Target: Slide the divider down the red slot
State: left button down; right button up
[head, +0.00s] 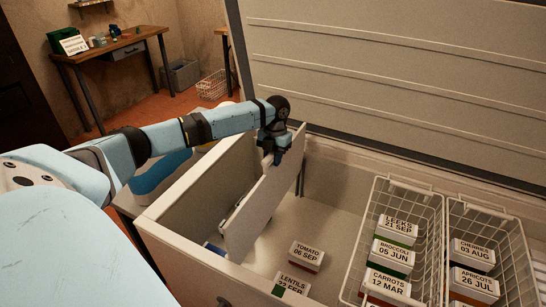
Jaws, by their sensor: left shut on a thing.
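The divider (262,207) is a flat off-white panel standing on edge inside the left part of an open white chest (165,240). My left gripper (276,157) is shut on the divider's upper far corner. The panel looks roughly upright, and its upper edge slopes in the picture. I cannot tell whether its lower edge touches the chest floor. A dark vertical strip (301,180) shows on the far inner wall just right of the divider. I see no red on it, and no red slot can be made out. My right gripper is not in view.
Tomato (306,256) and lentils (290,285) boxes lie on the chest floor right of the divider. Two white wire baskets (438,208) with labelled boxes fill the right side. The raised lid (400,70) stands behind. A wooden table (110,48) is at the far left.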

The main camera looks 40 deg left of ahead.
pick_arm(q)
jog(key=shift+r+p, duration=1.3)
jog(key=shift+r, duration=0.2)
jog(key=shift+r+p, duration=0.95)
jog(key=shift+r, duration=0.2)
jog(key=shift+r+p, duration=0.5)
jog(key=shift+p, duration=0.15)
notch_tip(320, 180, up, 3)
jog(key=p, duration=0.3)
jog(key=shift+f, duration=0.1)
